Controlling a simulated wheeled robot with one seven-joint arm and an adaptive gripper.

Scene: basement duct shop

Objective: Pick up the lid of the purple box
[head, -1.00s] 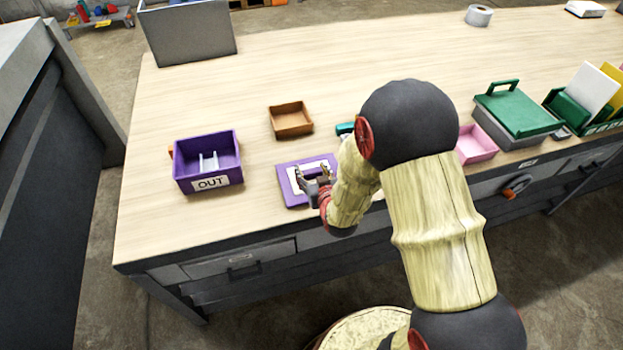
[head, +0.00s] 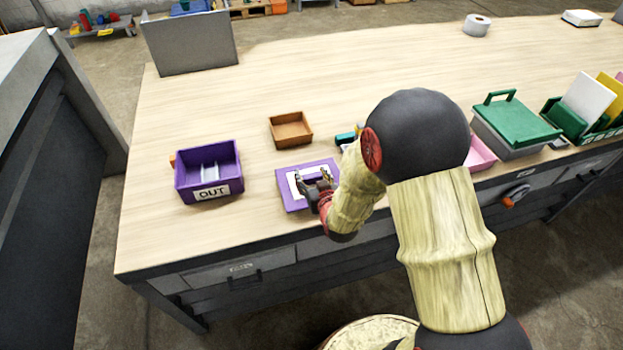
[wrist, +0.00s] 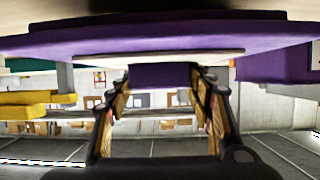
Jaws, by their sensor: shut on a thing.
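The purple lid (head: 284,191), with a white panel on top, is at the front of the workbench in the head view. My gripper (head: 313,178) is over it, with its fingers closed on the lid's raised purple handle (wrist: 160,76). In the wrist view the lid's edge (wrist: 100,42) spans the top of the picture and the handle is between the two fingers. The open purple box (head: 190,188), labelled OUT, stands left of the lid with a light divider inside. My forearm hides the bench right of the lid.
A small brown tray (head: 291,130) lies behind the lid. A teal item (head: 345,138) is partly hidden by my arm. A pink tray (head: 481,153), a green-lidded grey box (head: 515,115) and a file rack stand to the right.

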